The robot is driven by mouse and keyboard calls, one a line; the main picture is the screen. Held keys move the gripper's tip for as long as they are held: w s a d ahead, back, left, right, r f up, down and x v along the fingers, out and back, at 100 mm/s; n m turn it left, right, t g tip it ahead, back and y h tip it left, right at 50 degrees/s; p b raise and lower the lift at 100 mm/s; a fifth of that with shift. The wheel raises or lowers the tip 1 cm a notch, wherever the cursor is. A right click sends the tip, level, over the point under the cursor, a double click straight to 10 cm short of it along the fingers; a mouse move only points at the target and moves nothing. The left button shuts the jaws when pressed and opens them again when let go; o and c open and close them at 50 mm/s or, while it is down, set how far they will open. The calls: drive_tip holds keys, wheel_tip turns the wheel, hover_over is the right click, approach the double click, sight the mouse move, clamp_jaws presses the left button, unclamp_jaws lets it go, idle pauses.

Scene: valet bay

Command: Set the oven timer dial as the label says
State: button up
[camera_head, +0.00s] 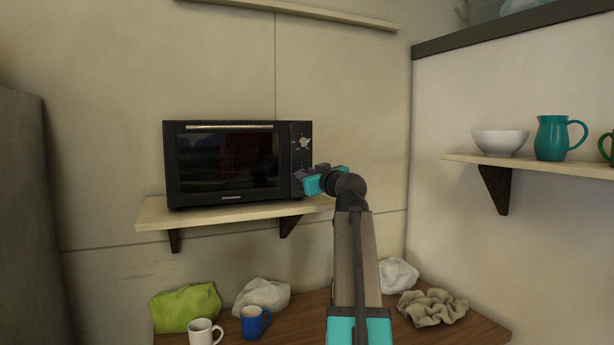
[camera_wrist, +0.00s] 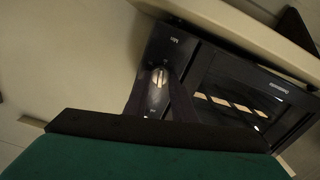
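The black oven (camera_head: 228,163) stands on a wall shelf, its control panel at its right side. A silver dial (camera_head: 304,142) with small pale marks shows high on the panel. The label's wording is too small to read in the head view. My gripper (camera_head: 308,174) is in front of the lower panel, below this dial, and hides what is behind it. In the wrist view a silver dial (camera_wrist: 158,77) shows between my dark fingers, which look apart, with small lettering near it. I cannot tell whether the fingers touch it. The oven looks turned over in that view.
The oven's shelf (camera_head: 155,215) juts from the wall below it. A table (camera_head: 290,320) below holds cloths, a white mug (camera_head: 201,333) and a blue mug (camera_head: 255,322). A right-hand shelf holds a white bowl (camera_head: 499,141) and a teal jug (camera_head: 552,138).

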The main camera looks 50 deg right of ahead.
drive_tip(key=shift+b, duration=0.3)
drive_tip(key=shift+m+b, duration=0.55)
drive_tip(key=shift+m, duration=0.65)
drive_tip(key=o, duration=1)
drive_tip(key=shift+s, duration=0.1)
drive_tip(key=b+v, duration=0.3)
drive_tip(key=v, duration=1)
drive_tip(key=shift+s+a+b, duration=0.1)
drive_tip(key=shift+s+b, duration=0.2)
drive_tip(key=shift+s, duration=0.05)
